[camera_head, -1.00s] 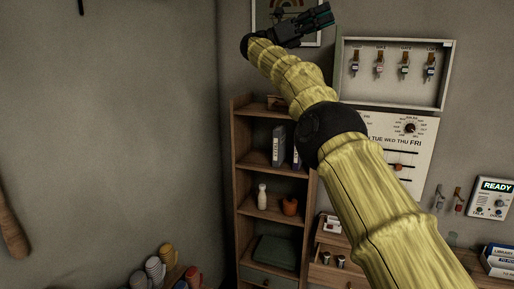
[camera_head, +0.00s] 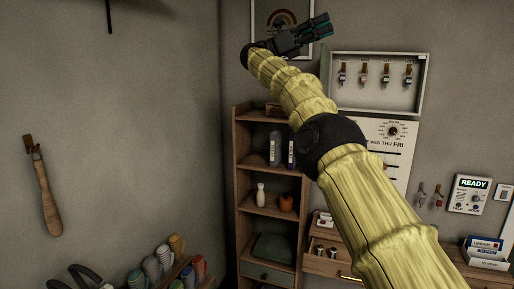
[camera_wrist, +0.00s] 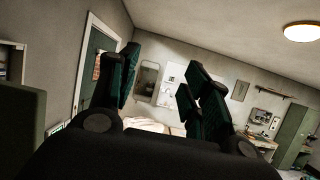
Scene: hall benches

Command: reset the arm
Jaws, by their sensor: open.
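My gripper (camera_head: 322,28) is raised high at the end of my yellow arm (camera_head: 365,205), in front of a framed picture (camera_head: 284,20) in the head view. It also shows in the wrist view (camera_wrist: 160,85), with its fingers spread apart and nothing between them. My arm reaches up from the lower right and hides part of the wall, the calendar board (camera_head: 392,133) and the drawer unit (camera_head: 325,262).
A wooden shelf (camera_head: 240,170) with folders, a white bottle (camera_head: 261,195) and an orange pot (camera_head: 286,202) stands in the corner. A key cabinet (camera_head: 420,85) and READY panel (camera_head: 472,195) are on the wall. A wooden-handled tool (camera_head: 45,190) hangs left.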

